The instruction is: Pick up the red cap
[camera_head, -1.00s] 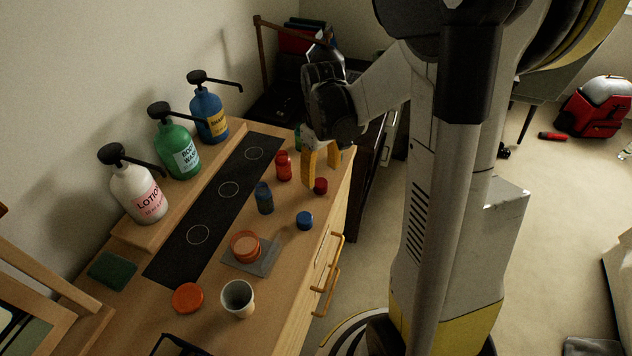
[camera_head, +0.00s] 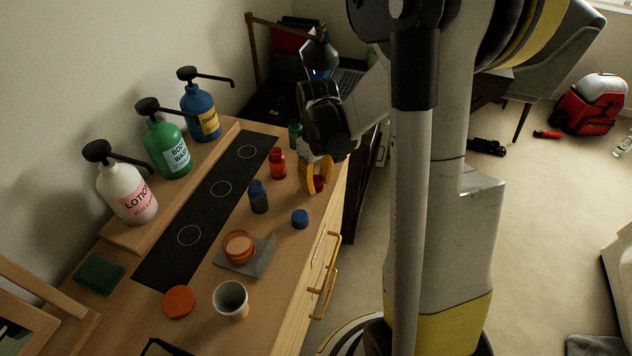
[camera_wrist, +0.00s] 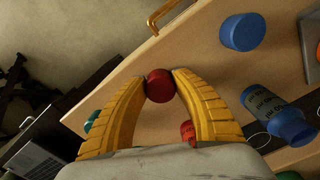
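The red cap (camera_head: 319,183) is near the right edge of the wooden counter (camera_head: 283,257). It also shows in the wrist view (camera_wrist: 160,86), between my two fingertips. My gripper (camera_head: 317,187) has yellow fingers that bow outward and come together at the tips on both sides of the cap. In the wrist view my gripper (camera_wrist: 162,77) appears shut on the cap. I cannot tell whether the cap is clear of the counter. A red bottle (camera_head: 277,163) stands just left of my gripper.
A blue cap (camera_head: 300,219), a blue bottle (camera_head: 258,197) and a green bottle (camera_head: 295,135) are close by. Pump bottles stand on the shelf at left. A cup (camera_head: 231,300) and orange lids (camera_head: 179,302) are at the front. A black mat has bare circles.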

